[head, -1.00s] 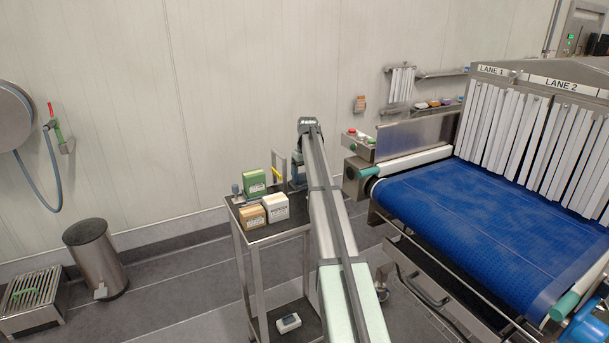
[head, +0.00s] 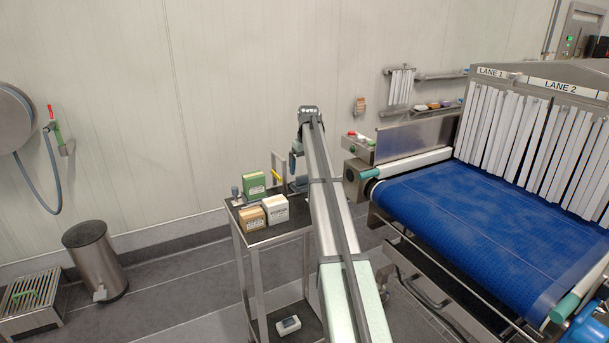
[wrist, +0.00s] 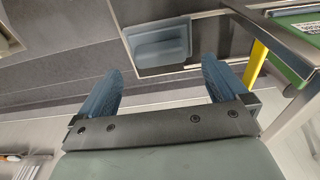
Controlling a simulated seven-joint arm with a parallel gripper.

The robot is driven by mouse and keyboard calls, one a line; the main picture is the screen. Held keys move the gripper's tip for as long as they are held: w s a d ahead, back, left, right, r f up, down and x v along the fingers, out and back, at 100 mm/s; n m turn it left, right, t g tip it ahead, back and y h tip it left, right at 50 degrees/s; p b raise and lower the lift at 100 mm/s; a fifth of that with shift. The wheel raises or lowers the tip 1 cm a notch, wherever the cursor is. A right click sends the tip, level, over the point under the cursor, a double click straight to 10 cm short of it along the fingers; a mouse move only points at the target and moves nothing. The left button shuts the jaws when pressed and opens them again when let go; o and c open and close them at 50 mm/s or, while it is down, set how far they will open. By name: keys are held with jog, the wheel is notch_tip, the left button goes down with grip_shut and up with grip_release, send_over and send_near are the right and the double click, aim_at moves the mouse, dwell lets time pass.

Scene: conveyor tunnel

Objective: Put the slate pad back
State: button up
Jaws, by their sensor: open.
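The slate pad is a blue-grey block (wrist: 158,42). It lies on a dark surface with a metal rim, ahead of my gripper (wrist: 161,70) in the wrist view. My gripper is open and empty, its two blue-grey fingers wide apart, with the pad beyond the gap between them and apart from them. In the head view, my gripper (head: 294,166) hangs above the right end of the cart's top. The pad (head: 298,183) shows there only in part, beside my arm, which hides the rest.
The cart (head: 262,237) carries a green box (head: 254,183), a brown box (head: 251,219) and a white box (head: 275,209). A metal frame with a yellow part (head: 277,175) stands close to my gripper. The blue conveyor (head: 480,220) is at the right.

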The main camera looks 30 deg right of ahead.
notch_tip(320, 180, up, 7)
jog(key=shift+s, duration=0.45)
